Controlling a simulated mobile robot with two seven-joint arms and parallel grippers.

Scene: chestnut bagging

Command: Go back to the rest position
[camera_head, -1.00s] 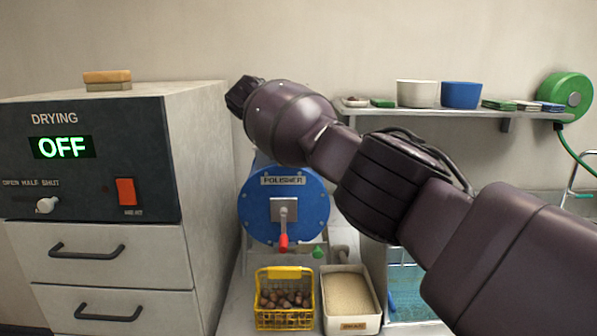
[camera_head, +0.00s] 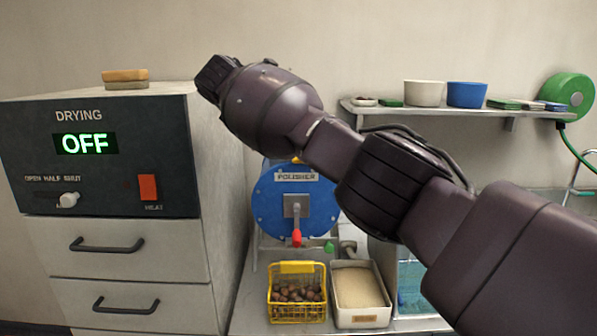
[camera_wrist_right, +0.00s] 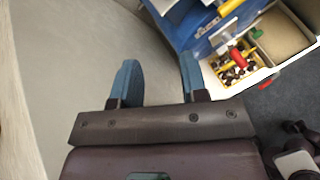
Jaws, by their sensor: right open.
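My right arm comes in from the right in the head view and reaches up across the middle. Its gripper end is at the upper left of the arm, near the drying cabinet's top right edge, with the fingers not clear there. In the right wrist view my right gripper (camera_wrist_right: 158,82) shows two blue fingers, apart and empty, beside the cabinet's pale side. My left gripper is in neither view.
The drying cabinet (camera_head: 100,170) reads OFF. The blue polisher (camera_head: 270,205) stands behind a yellow basket (camera_head: 297,268) of chestnuts and a bran box (camera_head: 360,318). A wall shelf (camera_head: 430,111) holds a white bowl (camera_head: 423,93) and a blue bowl (camera_head: 467,95).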

